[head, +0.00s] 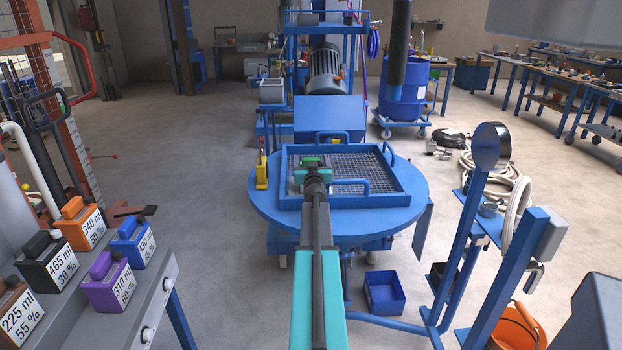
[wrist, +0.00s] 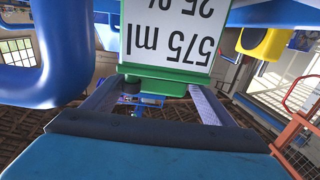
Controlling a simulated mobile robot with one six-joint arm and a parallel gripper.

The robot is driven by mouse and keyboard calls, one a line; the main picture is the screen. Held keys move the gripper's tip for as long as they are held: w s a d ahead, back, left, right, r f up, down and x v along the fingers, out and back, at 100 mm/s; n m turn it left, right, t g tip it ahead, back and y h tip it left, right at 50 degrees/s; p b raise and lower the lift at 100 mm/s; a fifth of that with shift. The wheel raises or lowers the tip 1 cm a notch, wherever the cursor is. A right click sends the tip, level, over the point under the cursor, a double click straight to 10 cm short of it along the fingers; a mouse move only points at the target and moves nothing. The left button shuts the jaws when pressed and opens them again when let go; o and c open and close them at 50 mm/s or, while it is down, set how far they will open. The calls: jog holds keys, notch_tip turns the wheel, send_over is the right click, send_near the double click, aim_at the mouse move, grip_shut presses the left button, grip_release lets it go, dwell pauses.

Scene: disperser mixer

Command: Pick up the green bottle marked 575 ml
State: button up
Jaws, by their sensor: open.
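The green bottle (head: 311,161) stands at the left of the mesh-bottomed blue tray on the round blue table, partly hidden by my arm's end in the head view. In the wrist view the bottle (wrist: 168,80) is close, with its white label reading 575 ml and 25 % upside down. My gripper (wrist: 152,92) is open, with one grey finger to each side of the bottle's green end. Whether the fingers touch it cannot be told. In the head view my gripper (head: 312,174) is right at the bottle.
The blue tray (head: 400,197) has raised handles; one blue handle (wrist: 40,60) looms close in the wrist view. A yellow object (head: 261,172) stands left of the tray. Several other marked bottles, such as the purple one (head: 110,289), stand on the grey bench at left.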

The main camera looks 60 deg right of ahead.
jog(key=shift+c, duration=0.3)
jog(key=c, duration=1.5)
jog(key=shift+r, duration=0.15)
notch_tip(320, 180, up, 10)
jog(key=p, duration=0.8)
jog(key=shift+p, duration=0.4)
